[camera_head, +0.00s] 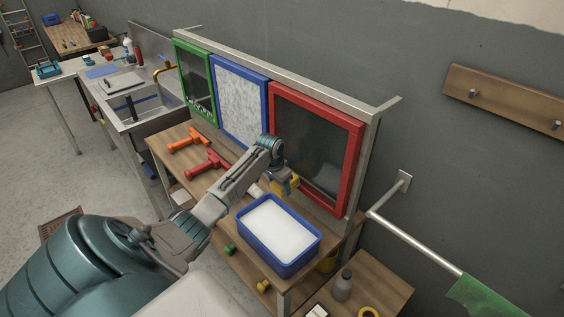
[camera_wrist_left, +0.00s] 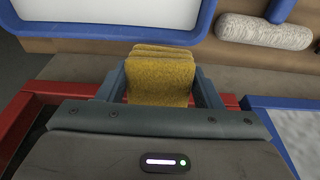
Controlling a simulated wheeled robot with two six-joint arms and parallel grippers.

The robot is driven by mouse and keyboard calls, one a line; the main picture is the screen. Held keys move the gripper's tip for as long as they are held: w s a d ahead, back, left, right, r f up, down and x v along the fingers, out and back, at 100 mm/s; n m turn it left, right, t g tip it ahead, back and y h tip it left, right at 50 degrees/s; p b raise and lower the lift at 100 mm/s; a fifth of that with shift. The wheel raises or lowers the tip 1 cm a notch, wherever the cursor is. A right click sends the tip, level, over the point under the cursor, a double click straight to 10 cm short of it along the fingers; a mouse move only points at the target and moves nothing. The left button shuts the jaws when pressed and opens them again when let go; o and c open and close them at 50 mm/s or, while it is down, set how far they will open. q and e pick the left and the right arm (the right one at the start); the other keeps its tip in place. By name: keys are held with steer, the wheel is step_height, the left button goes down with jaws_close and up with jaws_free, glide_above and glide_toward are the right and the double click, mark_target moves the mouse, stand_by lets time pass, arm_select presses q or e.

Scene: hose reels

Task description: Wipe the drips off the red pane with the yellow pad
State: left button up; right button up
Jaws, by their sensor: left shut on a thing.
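The red pane (camera_head: 312,135) is a dark panel in a red frame, upright at the right end of a metal rack. I cannot make out drips on it. My left gripper (camera_head: 286,186) is in front of its lower left part, above the bench. The gripper is shut on the yellow pad (camera_head: 291,187), which also shows upright between the fingers in the left wrist view (camera_wrist_left: 160,80). Red frame (camera_wrist_left: 55,90) shows behind the gripper there. I cannot tell whether the pad touches the pane. My right gripper is out of view.
A blue tub (camera_head: 252,246) of white foam stands close below the gripper. Blue-framed (camera_head: 238,105) and green-framed (camera_head: 197,82) panes stand to the left. Orange (camera_head: 185,141) and red (camera_head: 209,166) tools lie on the bench. A white roller (camera_wrist_left: 262,31) lies near the tub.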

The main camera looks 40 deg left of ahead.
arm_select(q)
steer(key=w+a+b, duration=0.1)
steer(key=a+b, duration=0.2)
steer(key=a, duration=0.6)
steer(key=shift+a, duration=0.3)
stand_by(0.5)
steer(key=shift+r, duration=0.15)
steer(key=s+p, duration=0.3)
steer(key=s, duration=0.4)
steer(key=shift+a, duration=0.25)
stand_by(0.4)
